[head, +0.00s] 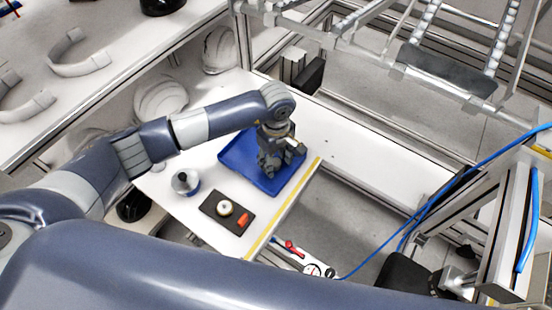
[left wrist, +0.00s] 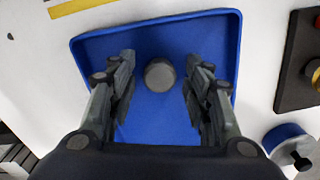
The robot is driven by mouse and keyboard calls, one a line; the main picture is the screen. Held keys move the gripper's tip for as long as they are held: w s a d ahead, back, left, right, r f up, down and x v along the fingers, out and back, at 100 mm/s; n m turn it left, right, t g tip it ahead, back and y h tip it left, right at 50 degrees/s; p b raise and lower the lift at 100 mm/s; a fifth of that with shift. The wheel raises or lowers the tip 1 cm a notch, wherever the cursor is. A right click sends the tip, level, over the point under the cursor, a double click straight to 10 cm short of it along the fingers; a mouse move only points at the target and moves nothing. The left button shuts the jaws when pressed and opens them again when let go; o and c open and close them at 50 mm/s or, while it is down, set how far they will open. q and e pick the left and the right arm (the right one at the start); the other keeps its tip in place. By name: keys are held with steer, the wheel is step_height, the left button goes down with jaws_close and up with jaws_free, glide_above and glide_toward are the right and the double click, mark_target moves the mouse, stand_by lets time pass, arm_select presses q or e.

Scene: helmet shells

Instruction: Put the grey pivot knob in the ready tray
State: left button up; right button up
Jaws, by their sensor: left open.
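The grey pivot knob (left wrist: 159,75), a round grey disc in the left wrist view, lies on the floor of the blue tray (left wrist: 150,22), near its middle. The same tray shows in the head view (head: 236,158), on the white bench. My left gripper (head: 274,168) points down over the tray. Its two fingers are spread, one on each side of the knob, with a gap on both sides. In the head view the gripper hides the knob. My right gripper is not in view.
A dark mat (head: 209,207) with a cream round part (head: 225,208) and an orange block (head: 243,219) lies near the tray. A blue-and-white round container (head: 185,183) stands left of it. A yellow strip (head: 283,209) marks the bench edge. White helmet shells (head: 160,100) stand behind.

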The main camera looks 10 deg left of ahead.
mark_target(276, 162)
arm_select(q)
steer(key=shift+r, duration=0.2)
steer(key=shift+w+r, duration=0.1)
steer(key=shift+r, duration=0.15)
step_height(276, 162, up, 11)
steer(key=b, duration=0.3)
steer(key=shift+r+b, duration=0.2)
steer(key=shift+b, duration=0.1)
